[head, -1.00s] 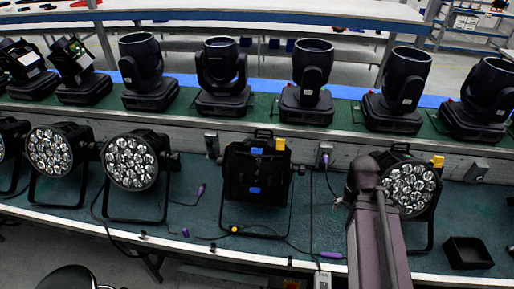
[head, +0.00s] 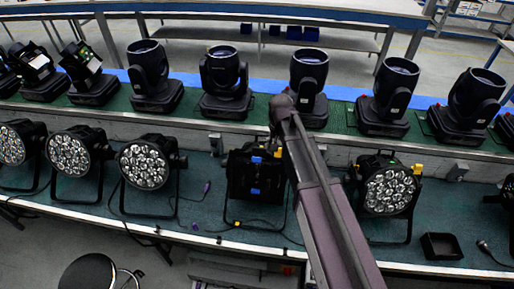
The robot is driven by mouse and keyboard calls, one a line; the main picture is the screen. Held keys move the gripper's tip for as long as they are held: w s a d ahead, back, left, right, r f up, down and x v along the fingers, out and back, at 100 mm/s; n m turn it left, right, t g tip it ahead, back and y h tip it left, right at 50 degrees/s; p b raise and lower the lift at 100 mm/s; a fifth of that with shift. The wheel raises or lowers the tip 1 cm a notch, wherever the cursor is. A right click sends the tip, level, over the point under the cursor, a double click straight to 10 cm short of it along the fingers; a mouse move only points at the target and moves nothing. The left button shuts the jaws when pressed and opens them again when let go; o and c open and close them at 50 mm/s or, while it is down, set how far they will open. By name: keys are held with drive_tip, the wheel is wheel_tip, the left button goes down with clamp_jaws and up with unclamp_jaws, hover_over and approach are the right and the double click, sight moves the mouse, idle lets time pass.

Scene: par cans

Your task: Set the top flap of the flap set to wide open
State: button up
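A black square-fronted lamp (head: 250,178) with blue tags and a yellow tab stands on the green bench, left of my arm. It looks like the one with the flap set. A blue tag (head: 256,152) marks its upper part and another blue tag (head: 255,191) its lower part. Its right edge is partly covered by my arm. I cannot tell from here how far its top flap is open. My arm rises from the bottom right, and its bend is above and just right of the lamp's top. My gripper is hidden beyond the arm.
Round par cans flank it, one at left (head: 143,166) and one at right (head: 389,191). Moving-head lamps (head: 226,84) line the raised shelf behind. An empty black tray (head: 441,246) lies at the right. A stool (head: 88,273) stands in front. Cables lie on the bench.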

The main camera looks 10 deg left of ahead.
wheel_tip(320, 180, up, 5)
drive_tip(key=p, duration=0.3)
hover_over(257, 158)
drive_tip(key=shift+a+f, duration=0.1)
drive_tip(key=shift+f, duration=0.1)
drive_tip(key=shift+w+f, duration=0.1)
wheel_tip(257, 158, down, 14)
drive_tip(key=b, duration=1.3)
drive_tip(key=shift+b, duration=0.35)
drive_tip(key=shift+r, duration=0.2)
drive_tip(key=c, duration=1.2)
